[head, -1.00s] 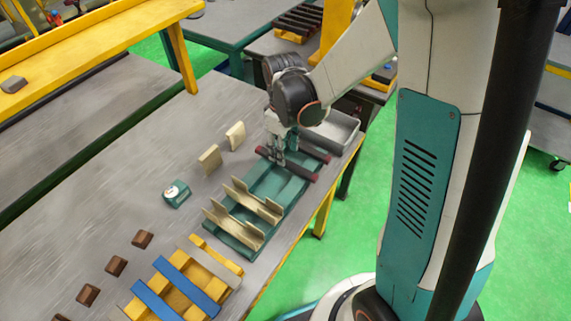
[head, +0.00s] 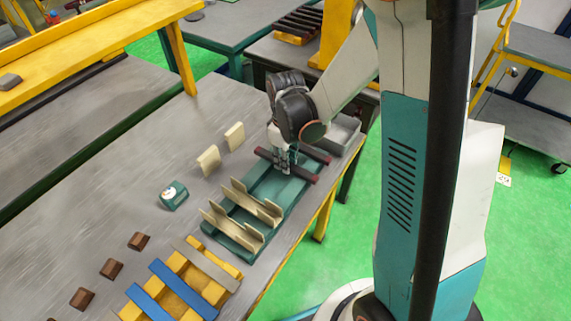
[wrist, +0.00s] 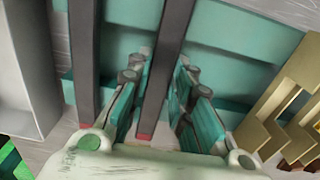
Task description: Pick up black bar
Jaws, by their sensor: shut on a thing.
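Two black bars with dark red ends lie parallel over the green fixture tray (head: 243,238) at its far right end. My gripper (head: 285,166) is down at the nearer black bar (head: 303,172), shut on it around its middle. In the wrist view this bar (wrist: 168,60) runs between the two fingers (wrist: 160,100), with its red end near the palm. The second black bar (head: 319,156) lies just beyond, outside the fingers; it also shows left of them in the wrist view (wrist: 84,60). I cannot tell whether the held bar is clear of the tray.
Beige slotted cradles (head: 240,212) stand on the tray's nearer part. A grey bin (head: 345,132) sits close behind the bars. Two beige plates (head: 208,160), a green device (head: 173,195), brown blocks (head: 112,270) and a yellow rack with blue bars (head: 170,290) are on the table.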

